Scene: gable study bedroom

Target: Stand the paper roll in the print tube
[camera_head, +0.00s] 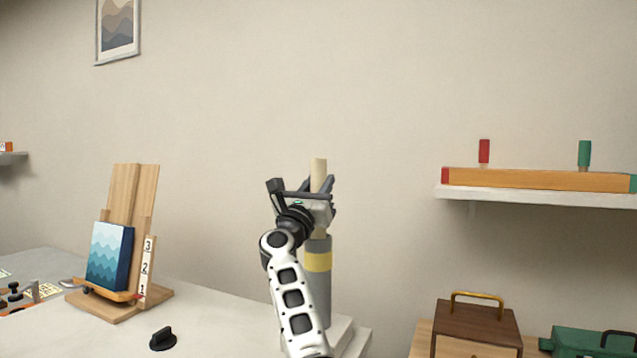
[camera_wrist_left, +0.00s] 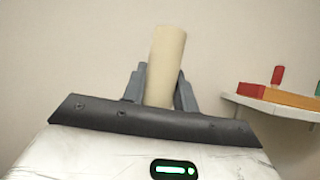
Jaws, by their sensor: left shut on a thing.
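The paper roll (camera_head: 318,172) is a slim cream cylinder, upright in the head view. My left gripper (camera_head: 322,187) is shut on it. In the left wrist view the roll (camera_wrist_left: 165,65) stands between the two grey fingers (camera_wrist_left: 160,88), leaning slightly. The print tube (camera_head: 318,283) is a grey upright cylinder with a yellow band, directly below the gripper. My right gripper is not in view.
A wooden easel (camera_head: 130,200) with a blue wave picture (camera_head: 108,255) stands left on the white table (camera_head: 215,315). A black knob-like object (camera_head: 162,339) lies nearer. A wall shelf (camera_head: 540,197) and a brown box (camera_head: 478,323) are at right.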

